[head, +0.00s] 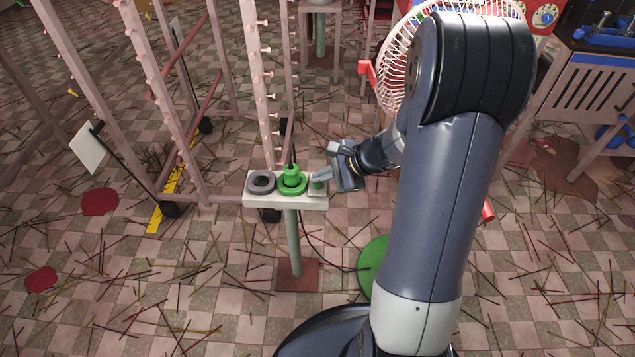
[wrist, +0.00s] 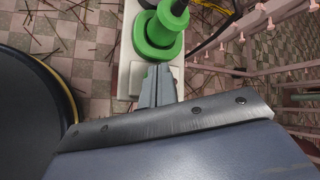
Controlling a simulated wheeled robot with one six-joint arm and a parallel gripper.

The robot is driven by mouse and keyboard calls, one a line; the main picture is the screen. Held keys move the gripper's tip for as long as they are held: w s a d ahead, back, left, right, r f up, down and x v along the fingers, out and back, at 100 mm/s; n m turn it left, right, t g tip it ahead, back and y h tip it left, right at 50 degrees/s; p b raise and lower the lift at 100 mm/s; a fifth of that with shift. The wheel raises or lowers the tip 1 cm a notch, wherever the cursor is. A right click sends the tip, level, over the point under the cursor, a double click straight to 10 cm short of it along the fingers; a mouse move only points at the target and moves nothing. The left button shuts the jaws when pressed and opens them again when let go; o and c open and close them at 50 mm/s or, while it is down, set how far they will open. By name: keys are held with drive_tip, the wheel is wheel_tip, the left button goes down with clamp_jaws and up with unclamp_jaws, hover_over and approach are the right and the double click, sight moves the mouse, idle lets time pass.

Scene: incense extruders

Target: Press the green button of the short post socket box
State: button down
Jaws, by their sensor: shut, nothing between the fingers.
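The short post socket box (head: 262,201) is a white box on a thin green post with a square base plate. On its top are a dark grey ring socket (head: 261,181) at left and a green ring socket (head: 293,187) holding a green plug (head: 291,172) in the middle. The green button (head: 317,186) is at the right end, partly covered by my gripper. My gripper (head: 319,177) is shut and empty, its tips over the button; I cannot tell whether they touch it. In the wrist view, my fingers (wrist: 158,76) point at the box end beside the green socket (wrist: 152,40).
A pinkish rack frame with pegs (head: 262,80) stands just behind the box. A cable runs from the box area to the floor. A round green base (head: 373,262) lies right of the post. A fan (head: 392,70) is behind my arm. Thin sticks litter the floor.

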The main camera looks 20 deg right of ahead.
drive_tip(key=shift+f+b, duration=0.35)
drive_tip(key=shift+f, duration=0.05)
drive_tip(key=shift+r, duration=0.1)
drive_tip(key=shift+r+p, duration=0.3)
drive_tip(key=shift+r, duration=0.1)
wheel_tip(320, 180, up, 6)
drive_tip(key=p, duration=0.5)
drive_tip(key=c, duration=2.1)
unclamp_jaws()
